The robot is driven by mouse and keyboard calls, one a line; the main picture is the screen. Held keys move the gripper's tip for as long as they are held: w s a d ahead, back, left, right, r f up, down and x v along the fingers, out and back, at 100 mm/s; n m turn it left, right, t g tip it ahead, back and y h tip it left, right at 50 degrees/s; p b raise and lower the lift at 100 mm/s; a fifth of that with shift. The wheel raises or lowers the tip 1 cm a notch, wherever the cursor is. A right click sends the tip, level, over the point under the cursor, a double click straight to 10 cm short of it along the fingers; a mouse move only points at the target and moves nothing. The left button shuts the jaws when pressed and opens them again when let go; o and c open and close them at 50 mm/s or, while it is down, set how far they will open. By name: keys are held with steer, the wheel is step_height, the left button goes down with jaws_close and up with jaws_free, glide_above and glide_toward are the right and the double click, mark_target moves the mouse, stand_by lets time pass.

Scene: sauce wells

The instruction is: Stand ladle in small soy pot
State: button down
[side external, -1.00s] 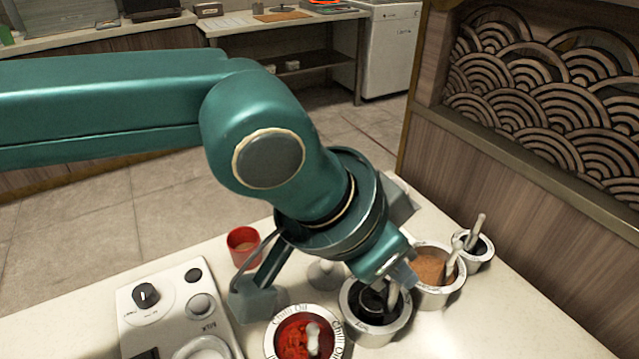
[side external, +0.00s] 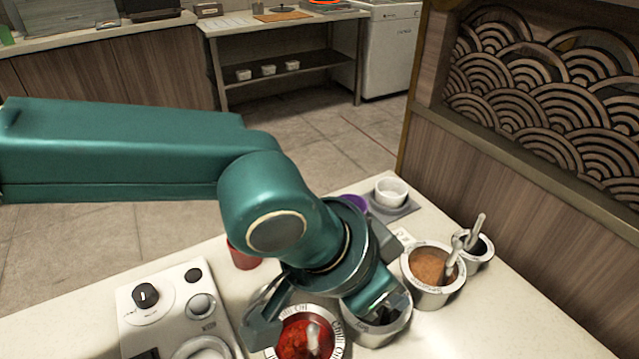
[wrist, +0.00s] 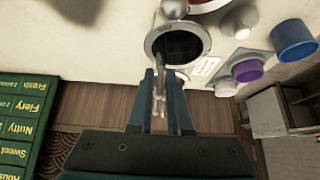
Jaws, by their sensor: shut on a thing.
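The small soy pot (side external: 487,262) is a small metal pot with dark contents at the back right of the counter in the side view. A grey ladle handle (side external: 477,228) rises at it. My gripper (side external: 388,308) is left of it and nearer, low over a larger dark-filled metal pot (side external: 378,336). In the wrist view, my gripper's fingers (wrist: 160,78) are closed around a thin metal piece (wrist: 158,104), which looks like a ladle handle. Its lower end is hidden. A metal pot with a dark inside (wrist: 150,42) lies just beyond the fingertips.
A pot of brown sauce (side external: 431,264) with a ladle stands between my gripper and the small pot. A chili oil pot (side external: 335,340) is close on the left. A red cup (side external: 241,258), purple cup (side external: 354,203) and white cup (side external: 391,193) stand farther back.

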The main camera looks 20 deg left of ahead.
steer(key=shift+f, duration=0.2)
steer(key=c, duration=0.8)
jaws_free()
steer(key=shift+o, duration=0.2)
steer(key=o, duration=0.6)
steer(key=shift+o, duration=0.2)
steer(key=shift+r, duration=0.1)
step_height(320, 180, up, 9)
